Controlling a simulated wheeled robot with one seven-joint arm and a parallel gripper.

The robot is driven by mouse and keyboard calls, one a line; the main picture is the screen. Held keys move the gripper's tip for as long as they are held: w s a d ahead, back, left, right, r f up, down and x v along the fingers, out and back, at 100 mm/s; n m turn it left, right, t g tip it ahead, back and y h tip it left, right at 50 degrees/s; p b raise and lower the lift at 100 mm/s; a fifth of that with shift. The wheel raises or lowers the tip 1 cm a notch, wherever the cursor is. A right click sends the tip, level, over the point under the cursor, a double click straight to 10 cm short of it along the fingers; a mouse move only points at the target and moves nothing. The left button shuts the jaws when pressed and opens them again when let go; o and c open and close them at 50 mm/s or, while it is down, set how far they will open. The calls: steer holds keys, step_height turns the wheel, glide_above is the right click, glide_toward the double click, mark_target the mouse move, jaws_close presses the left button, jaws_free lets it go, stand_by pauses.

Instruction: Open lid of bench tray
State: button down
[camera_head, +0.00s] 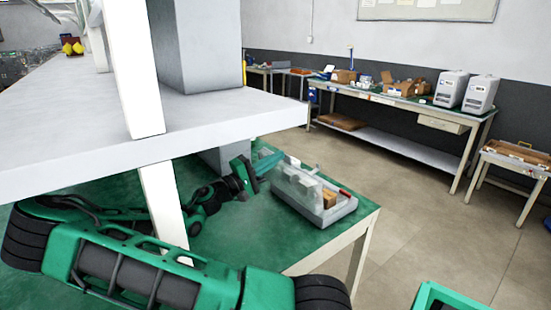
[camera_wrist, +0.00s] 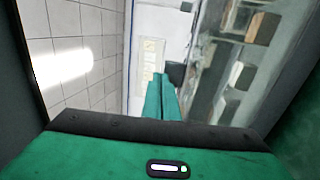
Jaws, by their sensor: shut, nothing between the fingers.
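The bench tray (camera_head: 318,216) is a light grey box near the right corner of the green bench top. Its clear lid (camera_head: 296,183) shows over its left part; I cannot tell exactly how far it is raised. A brown block and a small red item show at the tray's right side. My gripper (camera_head: 272,159) is at the tray's left back edge, its green fingers shut and empty. In the wrist view the shut fingers (camera_wrist: 161,96) point along the clear lid (camera_wrist: 212,75), which is just to their right. I cannot tell whether they touch it.
A grey shelf (camera_head: 230,112) on white posts (camera_head: 163,210) hangs above the bench and my arm, limiting room overhead. The green bench top (camera_head: 300,250) is clear in front of the tray. A side bench (camera_head: 400,100) with boxes and white machines stands against the far wall.

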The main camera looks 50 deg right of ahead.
steer(key=w+a, duration=0.2)
steer(key=a, duration=0.8)
steer(key=shift+w+a+f, duration=0.15)
steer(key=shift+w+a, duration=0.15)
steer(key=shift+w, duration=0.05)
